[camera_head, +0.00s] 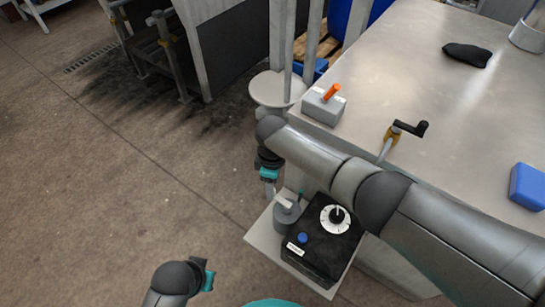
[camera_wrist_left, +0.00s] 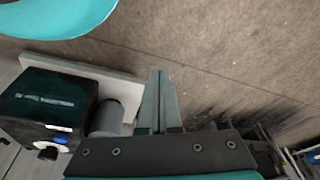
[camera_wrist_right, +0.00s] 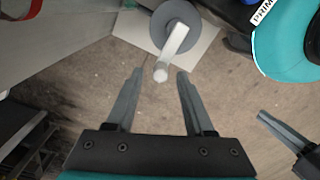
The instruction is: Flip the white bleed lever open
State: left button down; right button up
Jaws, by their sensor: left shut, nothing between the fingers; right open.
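The white bleed lever (camera_head: 283,201) sticks out from a grey round body (camera_head: 287,217) beside a black box (camera_head: 318,251). In the right wrist view the lever (camera_wrist_right: 173,43) points toward my right gripper (camera_wrist_right: 155,73). Its rounded end lies between the two open fingertips in the picture; I see no contact. In the head view my right gripper (camera_head: 270,192) hangs just left of the lever, partly hidden by its wrist. My left gripper (camera_wrist_left: 160,74) is shut and empty, apart from the grey body (camera_wrist_left: 107,118). Its fingers are hidden in the head view.
The black box has a white dial (camera_head: 335,226) and a blue button (camera_head: 302,238), and stands on a light plate (camera_head: 262,238). A metal table (camera_head: 420,80) carries an orange-handled grey box (camera_head: 323,109), a black crank (camera_head: 411,128) and a blue block (camera_head: 527,187).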

notch_tip(320, 180, up, 5)
jog(key=p, duration=0.3)
jog(key=shift+r+p, duration=0.55)
jog(key=shift+r, duration=0.4)
pick_arm(q)
jog(key=s+a+f+p, duration=0.3)
jog(key=s+a+f, duration=0.4)
jog(key=s+f, duration=0.3)
jog(key=shift+s+f+g+y+p, duration=0.2)
jog(key=shift+f+g+y+p, duration=0.1)
jog(key=shift+y, duration=0.1)
pick_arm(e)
notch_tip(320, 180, up, 7)
pick_arm(q)
jog(key=shift+a, duration=0.1)
